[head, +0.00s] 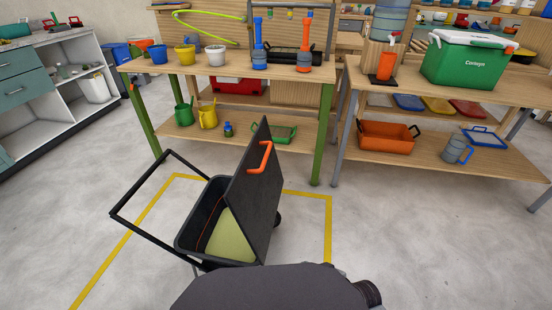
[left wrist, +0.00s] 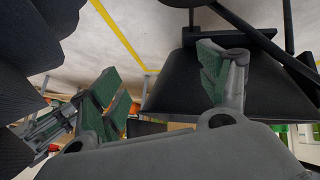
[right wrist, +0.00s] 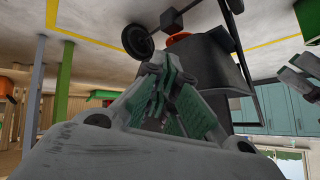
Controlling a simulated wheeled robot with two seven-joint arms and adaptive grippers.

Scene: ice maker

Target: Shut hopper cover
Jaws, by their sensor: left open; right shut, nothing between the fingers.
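The hopper (head: 190,232) is a black cart bin with yellow-green contents, standing on the floor in the head view. Its cover (head: 258,205) is a dark flat panel standing steeply up at the bin's right side, so the hopper is open. An orange handle (head: 265,157) is on the cover's outer face. Neither gripper shows in the head view. In the left wrist view my left gripper (left wrist: 165,88) is open and empty, with the black bin (left wrist: 175,90) beyond it. In the right wrist view my right gripper (right wrist: 165,95) is shut and empty, with the black cart behind it.
A black push bar (head: 140,190) sticks out left of the bin. Yellow tape (head: 328,235) marks the floor around the cart. A green-legged workbench (head: 230,70) stands behind, and another bench with a green cooler (head: 465,60) is at right. The floor left of the cart is clear.

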